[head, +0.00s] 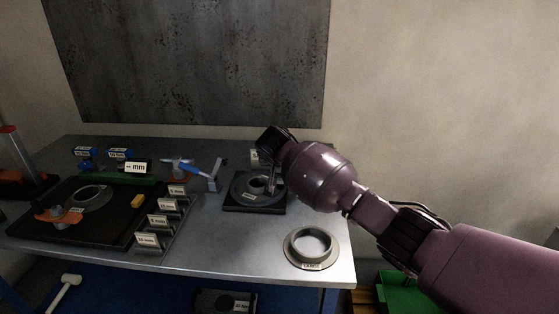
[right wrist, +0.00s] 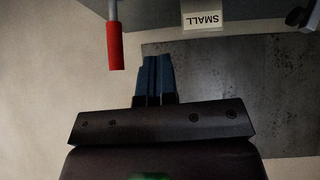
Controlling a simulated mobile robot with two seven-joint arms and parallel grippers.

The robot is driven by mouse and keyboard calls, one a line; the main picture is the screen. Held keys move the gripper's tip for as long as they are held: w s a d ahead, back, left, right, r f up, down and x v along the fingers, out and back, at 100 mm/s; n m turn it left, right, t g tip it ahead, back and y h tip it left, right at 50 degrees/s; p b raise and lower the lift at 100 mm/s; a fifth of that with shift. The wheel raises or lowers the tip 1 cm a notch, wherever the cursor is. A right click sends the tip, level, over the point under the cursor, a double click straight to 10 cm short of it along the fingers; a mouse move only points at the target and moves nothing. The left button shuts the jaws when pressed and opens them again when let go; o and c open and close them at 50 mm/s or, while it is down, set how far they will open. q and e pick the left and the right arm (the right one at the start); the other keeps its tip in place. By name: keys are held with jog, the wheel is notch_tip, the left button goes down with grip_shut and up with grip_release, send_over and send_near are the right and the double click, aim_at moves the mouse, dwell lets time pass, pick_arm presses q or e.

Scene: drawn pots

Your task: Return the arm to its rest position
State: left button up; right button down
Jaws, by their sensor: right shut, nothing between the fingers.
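My right arm reaches in from the right in the head view. My left gripper is not in view.
A flanged ring (head: 326,262) lies near the table's front right corner. Labelled blocks (head: 158,220), a black tray (head: 112,232) and a blue-handled tool (head: 190,169) stand to the left. A red handle (right wrist: 115,46) and a "SMALL" label (right wrist: 203,20) show in the wrist view.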

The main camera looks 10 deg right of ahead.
jog(key=s+a+r+n+t+y, duration=0.1)
jog(key=a+r+n+t+y, duration=0.45)
jog(key=a+r+n, duration=0.25)
jog(key=shift+m+t, duration=0.6)
jog(key=shift+t, duration=0.25)
jog(key=s+d+f, duration=0.4)
jog(key=s+f, duration=0.2)
jog(key=s, duration=0.2)
jog(key=s+d+f, duration=0.5)
jog(key=s+f, duration=0.1)
jog(key=s, duration=0.2)
jog(key=s+d+f, duration=0.4)
jog(key=s+f, duration=0.2)
jog(key=s, duration=0.2)
jog(key=shift+d+f, duration=0.35)
jog(key=s+d+f+m+g+h, duration=0.1)
jog(key=s+d+f+g, duration=0.1)
jog(key=s+f, duration=0.5)
jog(key=s+d+f+m+g+h, duration=0.1)
jog(key=s+d+f, duration=0.4)
jog(key=s, duration=0.9)
notch_tip(320, 180, down, 2)
jog(key=shift+d+f+m+g+h, duration=0.1)
jog(key=shift+d+m+g+h, duration=0.1)
jog(key=shift+m+g+h, duration=0.3)
jog(key=shift+w, duration=0.1)
